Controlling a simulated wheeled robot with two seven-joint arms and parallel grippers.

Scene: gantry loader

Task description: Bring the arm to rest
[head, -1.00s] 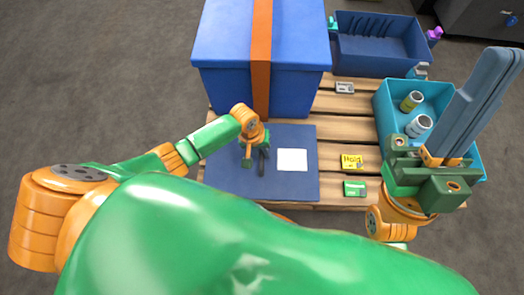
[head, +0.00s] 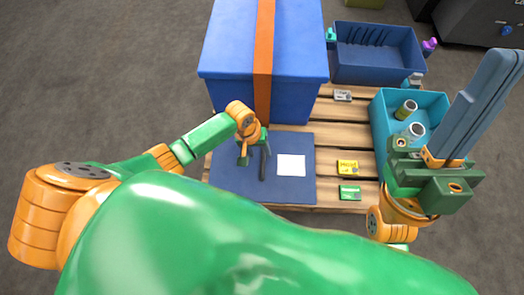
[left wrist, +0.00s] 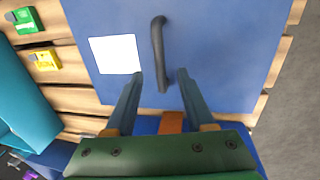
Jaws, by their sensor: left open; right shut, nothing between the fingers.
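My left gripper (head: 254,154) is open and empty above the flat blue panel (head: 229,184). In the left wrist view its two fingers (left wrist: 159,76) stand apart, and a dark curved bar handle (left wrist: 158,50) on the panel shows between and beyond them. The bar also shows in the head view (head: 264,165). I cannot tell how high the fingers are above it. A white square (head: 291,165) lies on the panel beside the bar. My right gripper (head: 470,110) is shut and empty, raised at the right, its long grey fingers pointing up and right.
A large blue box (head: 230,85) with an orange strap stands behind the panel on a wooden pallet (head: 340,133). A teal bin (head: 436,98) with cans is near my right gripper. A dark blue bin (head: 375,68) stands behind. Yellow (head: 347,167) and green (head: 349,192) cards lie right of the panel.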

